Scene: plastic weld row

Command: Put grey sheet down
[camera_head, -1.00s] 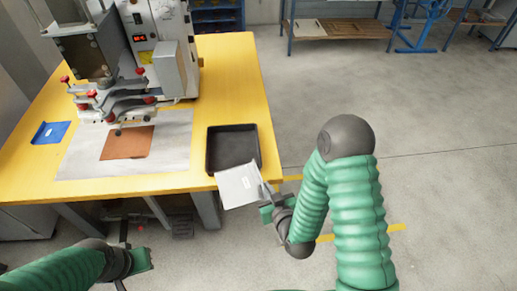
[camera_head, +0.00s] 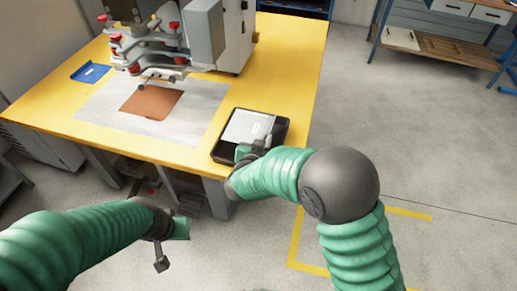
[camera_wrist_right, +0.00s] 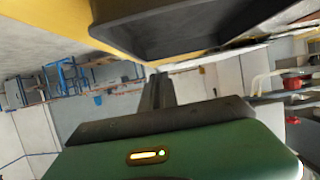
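The grey sheet (camera_head: 246,126) is a pale, flat piece with a small mark on it. In the head view it lies over the opening of the black tray (camera_head: 222,152); whether it touches the tray floor I cannot tell. My right gripper (camera_head: 266,142) is at the sheet's near right edge and appears shut on it. In the right wrist view the gripper's dark fingers (camera_wrist_right: 158,91) look close together below the tray's wall (camera_wrist_right: 190,30); the sheet cannot be made out there. My left gripper (camera_head: 177,232) is empty, fingers apart, in front of the table.
The yellow table (camera_head: 290,65) carries a welding machine (camera_head: 205,35) with red-knobbed clamps. An orange-brown sheet (camera_head: 152,102) lies on a pale mat (camera_head: 95,115) under the clamps. A blue piece (camera_head: 90,72) lies at the left. The floor right of the table is clear.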

